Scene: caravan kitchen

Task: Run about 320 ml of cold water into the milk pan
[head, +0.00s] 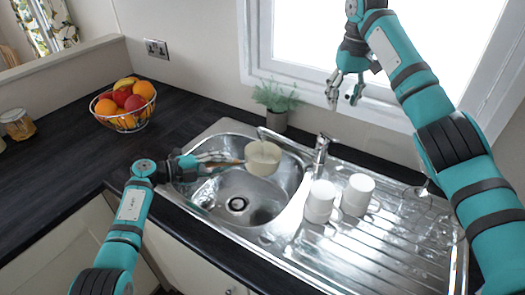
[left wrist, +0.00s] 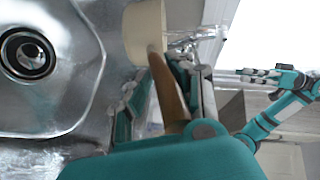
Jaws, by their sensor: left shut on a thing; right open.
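The cream milk pan (head: 263,158) with a wooden handle is held over the back of the sink bowl (head: 225,200). My left gripper (head: 222,162) is shut on the handle, which also shows in the left wrist view (left wrist: 172,92). The pan's cream side (left wrist: 145,32) shows there too. The chrome tap (head: 321,150) stands behind the sink, right of the pan. Its spout appears to reach left toward the pan's back rim. I cannot make out running water or the water level in the pan. My right gripper (head: 345,97) is open and empty, above the tap by the window.
Two white cylindrical items (head: 320,200) (head: 357,194) stand on the ribbed drainer (head: 375,250) right of the bowl. A potted plant (head: 277,105) stands behind the sink. A wire fruit basket (head: 125,108) and a jar (head: 17,124) are on the dark worktop (head: 60,165), left.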

